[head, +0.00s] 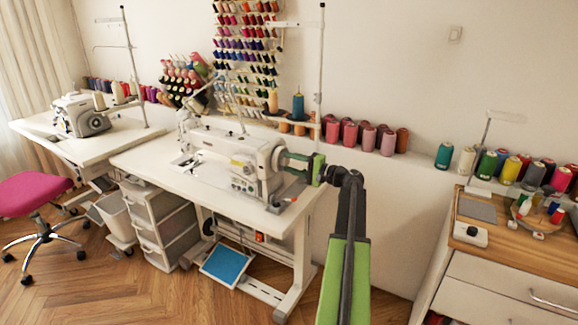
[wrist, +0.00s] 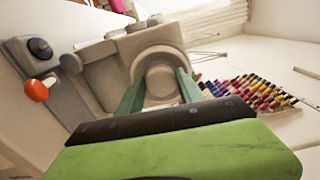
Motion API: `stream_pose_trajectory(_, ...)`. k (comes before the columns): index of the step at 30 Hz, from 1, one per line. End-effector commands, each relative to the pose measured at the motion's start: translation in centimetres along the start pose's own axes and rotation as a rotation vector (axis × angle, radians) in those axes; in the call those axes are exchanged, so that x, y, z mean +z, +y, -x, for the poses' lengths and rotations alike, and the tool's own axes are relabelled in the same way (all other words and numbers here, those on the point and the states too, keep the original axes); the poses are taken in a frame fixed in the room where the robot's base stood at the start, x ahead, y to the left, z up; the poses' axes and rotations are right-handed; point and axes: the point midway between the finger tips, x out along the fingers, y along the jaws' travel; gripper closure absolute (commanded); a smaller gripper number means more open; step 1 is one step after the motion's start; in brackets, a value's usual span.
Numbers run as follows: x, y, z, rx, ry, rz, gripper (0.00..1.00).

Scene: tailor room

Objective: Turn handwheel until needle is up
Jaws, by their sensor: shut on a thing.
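The white sewing machine (head: 220,155) stands on a white table in the middle of the head view. Its handwheel (head: 281,157) is at the right end of the machine. My gripper (head: 287,161) reaches in from the right and is shut on the handwheel. In the wrist view the round grey-white handwheel (wrist: 160,75) sits between the two green fingers of my gripper (wrist: 160,90), one on each side. The needle area at the machine's left end (head: 187,160) is too small to tell the needle's height.
An orange-red knob (wrist: 37,90) sits beside the machine body. A thread stand pole (head: 319,75) rises behind the machine. Thread cones (head: 367,137) line the wall ledge. A wooden-topped cabinet (head: 520,250) stands at right. A second sewing machine (head: 80,115) is at far left.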

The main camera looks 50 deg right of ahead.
Motion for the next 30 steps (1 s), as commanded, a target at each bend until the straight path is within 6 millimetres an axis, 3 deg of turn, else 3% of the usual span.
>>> stream_pose_trajectory(30,0.02,0.77,0.05,0.004,-0.011,0.950,0.97)
